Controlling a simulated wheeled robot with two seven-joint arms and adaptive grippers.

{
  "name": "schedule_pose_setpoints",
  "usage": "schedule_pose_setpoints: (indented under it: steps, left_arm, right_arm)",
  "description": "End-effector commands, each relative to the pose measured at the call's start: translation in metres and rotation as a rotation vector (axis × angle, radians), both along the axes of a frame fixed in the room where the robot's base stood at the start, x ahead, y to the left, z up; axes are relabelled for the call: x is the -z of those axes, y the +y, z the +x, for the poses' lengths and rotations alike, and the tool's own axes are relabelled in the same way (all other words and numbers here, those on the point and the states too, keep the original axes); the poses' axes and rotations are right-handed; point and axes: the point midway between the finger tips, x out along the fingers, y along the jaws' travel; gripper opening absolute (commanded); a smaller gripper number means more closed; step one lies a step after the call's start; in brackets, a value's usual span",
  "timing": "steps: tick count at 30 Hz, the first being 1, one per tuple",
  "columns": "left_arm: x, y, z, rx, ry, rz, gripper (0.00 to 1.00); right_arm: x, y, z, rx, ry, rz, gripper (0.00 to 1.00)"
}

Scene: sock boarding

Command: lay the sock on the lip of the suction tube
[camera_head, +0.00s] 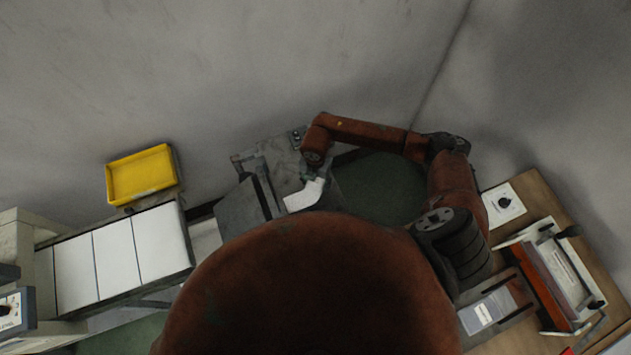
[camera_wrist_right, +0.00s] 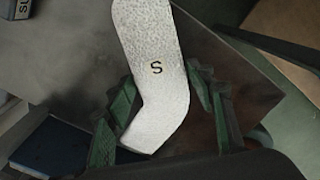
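The white sock (camera_head: 305,195) lies at the grey work surface in the middle of the head view. In the right wrist view the sock (camera_wrist_right: 158,70) is flat and bent, with a black "S" on it. My right gripper (camera_head: 309,174) is at one end of the sock. In the wrist view its green fingers (camera_wrist_right: 160,88) are spread apart, one on each side of the sock; whether they touch its edges is unclear. I cannot clearly make out the suction tube; a grey block (camera_wrist_right: 18,9) with partly cut-off lettering shows at the top left. My left gripper is not in view.
A grey box (camera_head: 240,212) stands left of the sock. A yellow tray (camera_head: 142,175) and white panels (camera_head: 117,252) are further left. A wooden table (camera_head: 540,195) with a red-and-white device (camera_head: 560,278) is at the right. My large arm part blocks the lower middle.

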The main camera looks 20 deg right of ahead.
Motion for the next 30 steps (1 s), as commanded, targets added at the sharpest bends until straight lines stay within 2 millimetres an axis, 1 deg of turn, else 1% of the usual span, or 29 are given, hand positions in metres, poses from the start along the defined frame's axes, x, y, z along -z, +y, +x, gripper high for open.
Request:
schedule_pose_setpoints:
  steps: [1, 4, 12, 16, 20, 27, 30]
  left_arm:
    - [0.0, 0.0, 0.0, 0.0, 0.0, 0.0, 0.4]
    - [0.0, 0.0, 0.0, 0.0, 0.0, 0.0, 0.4]
    - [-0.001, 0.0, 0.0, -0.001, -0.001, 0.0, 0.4]
    - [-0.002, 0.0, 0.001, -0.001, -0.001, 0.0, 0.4]
    - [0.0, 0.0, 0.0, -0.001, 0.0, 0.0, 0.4]
    - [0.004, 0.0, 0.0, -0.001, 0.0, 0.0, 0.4]
    - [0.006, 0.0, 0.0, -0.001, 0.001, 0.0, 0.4]
  right_arm:
    - [0.0, 0.0, 0.0, 0.0, 0.0, 0.0, 0.55]
    - [-0.001, 0.0, 0.0, 0.0, 0.0, 0.0, 0.62]
    - [-0.001, 0.0, 0.0, 0.0, 0.0, 0.0, 0.62]
    - [-0.01, 0.0, 0.001, 0.0, -0.002, 0.001, 0.62]
    - [-0.03, -0.001, 0.002, 0.0, -0.004, 0.0, 0.62]
    - [-0.081, 0.0, 0.001, -0.002, -0.004, 0.0, 0.62]
    - [-0.099, 0.0, 0.001, 0.0, -0.004, 0.001, 0.62]
